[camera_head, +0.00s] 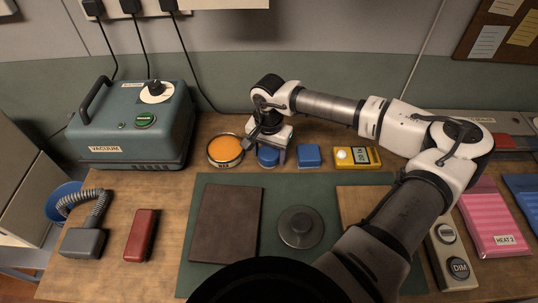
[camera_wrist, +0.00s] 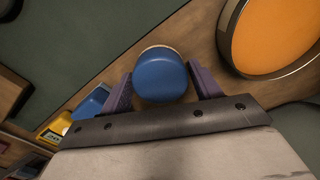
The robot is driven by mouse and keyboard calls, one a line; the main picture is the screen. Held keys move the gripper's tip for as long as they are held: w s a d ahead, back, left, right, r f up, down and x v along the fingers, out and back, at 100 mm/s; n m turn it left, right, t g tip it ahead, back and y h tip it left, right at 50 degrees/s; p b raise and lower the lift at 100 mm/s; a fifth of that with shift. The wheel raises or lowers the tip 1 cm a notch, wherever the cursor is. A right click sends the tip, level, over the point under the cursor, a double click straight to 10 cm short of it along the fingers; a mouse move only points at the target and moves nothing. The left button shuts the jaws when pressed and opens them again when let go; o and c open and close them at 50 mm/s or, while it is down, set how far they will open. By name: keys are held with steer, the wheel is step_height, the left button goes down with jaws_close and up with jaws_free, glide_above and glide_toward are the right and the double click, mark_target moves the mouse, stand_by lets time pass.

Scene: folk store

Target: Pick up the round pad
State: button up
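A round blue pad (camera_wrist: 160,76) with a pale tan edge at its far side lies between the two purple fingers of my gripper (camera_wrist: 162,88) in the wrist view. The fingers stand apart on either side of it; slim gaps seem to show, and I see no firm grip. In the head view the blue pad (camera_head: 268,157) sits on the wooden bench, partly covered by my gripper (camera_head: 272,150), which is low over it.
A round tin with an orange top (camera_head: 225,149) stands close left of the pad. A blue block (camera_head: 308,155) and yellow meter (camera_head: 358,157) stand right. The green mat (camera_head: 270,268) in front holds a dark plate (camera_head: 226,222) and round grey disc (camera_head: 301,227). A vacuum box (camera_head: 132,127) is further left.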

mark_target(269, 152)
steer(key=c, duration=0.7)
step_height(269, 152, up, 20)
steer(key=b, duration=0.4)
steer(key=o, duration=0.5)
steer(key=c, duration=0.3)
